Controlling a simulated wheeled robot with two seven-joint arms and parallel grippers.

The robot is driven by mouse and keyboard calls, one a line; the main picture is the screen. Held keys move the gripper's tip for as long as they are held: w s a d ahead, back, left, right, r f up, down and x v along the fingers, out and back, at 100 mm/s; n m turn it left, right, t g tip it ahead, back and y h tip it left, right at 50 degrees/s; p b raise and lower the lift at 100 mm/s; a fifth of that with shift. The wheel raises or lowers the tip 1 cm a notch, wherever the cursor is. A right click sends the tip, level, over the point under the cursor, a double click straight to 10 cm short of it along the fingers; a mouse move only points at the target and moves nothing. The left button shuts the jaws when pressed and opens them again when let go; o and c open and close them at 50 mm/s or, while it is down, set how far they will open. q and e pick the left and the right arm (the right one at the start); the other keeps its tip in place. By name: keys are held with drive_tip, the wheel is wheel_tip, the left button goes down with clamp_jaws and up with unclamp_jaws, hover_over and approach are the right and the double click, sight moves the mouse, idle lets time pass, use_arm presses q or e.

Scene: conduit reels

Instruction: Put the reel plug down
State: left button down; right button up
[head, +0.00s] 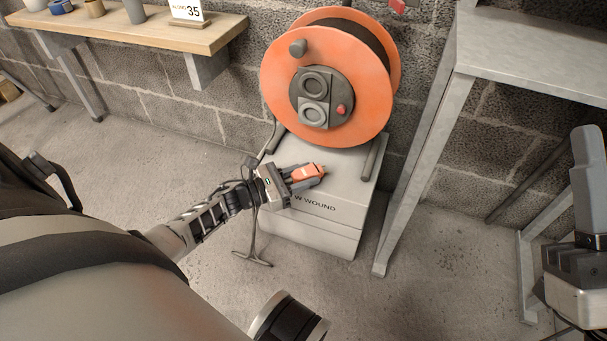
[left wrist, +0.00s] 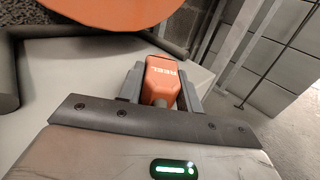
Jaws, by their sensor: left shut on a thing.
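The reel plug (head: 308,172) is orange and sits between the fingers of my left gripper (head: 304,177), which is shut on it. In the left wrist view the plug (left wrist: 163,80) shows the word REEL and lies between the two grey fingers (left wrist: 160,88). The gripper is low over the top of a pale grey box (head: 318,222); I cannot tell whether the plug touches it. The orange cable reel (head: 276,82) stands upright behind on a dark frame. My right gripper (head: 588,190) is at the right edge, partly cut off; its jaw state is unclear.
A grey metal bench (head: 530,55) stands at the right, its leg close beside the box. A wooden shelf (head: 120,38) with a card reading 35 (head: 187,11) is at the upper left. A block wall is behind.

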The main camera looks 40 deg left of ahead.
use_arm(q)
drive_tip(key=shift+f, duration=0.25)
drive_tip(key=shift+s+f, duration=0.1)
drive_tip(key=shift+f, duration=0.1)
drive_tip(key=c, duration=1)
unclamp_jaws()
drive_tip(key=shift+o, duration=0.3)
drive_tip(key=shift+s+f, duration=0.1)
drive_tip(key=shift+d+r, duration=0.15)
drive_tip(key=shift+r, duration=0.25)
drive_tip(key=p+v, duration=0.2)
drive_tip(key=v, duration=1)
drive_tip(key=shift+r, duration=0.35)
use_arm(e)
drive_tip(key=f+m+h, duration=0.1)
drive_tip(key=w+f+m+h, duration=0.1)
drive_tip(key=m, duration=0.1)
drive_tip(key=f+m+h, duration=0.1)
drive_tip(key=h, duration=0.1)
drive_tip(key=shift+w+d+m, duration=0.15)
drive_tip(key=shift+w+m, duration=0.15)
drive_tip(key=shift+m, duration=0.1)
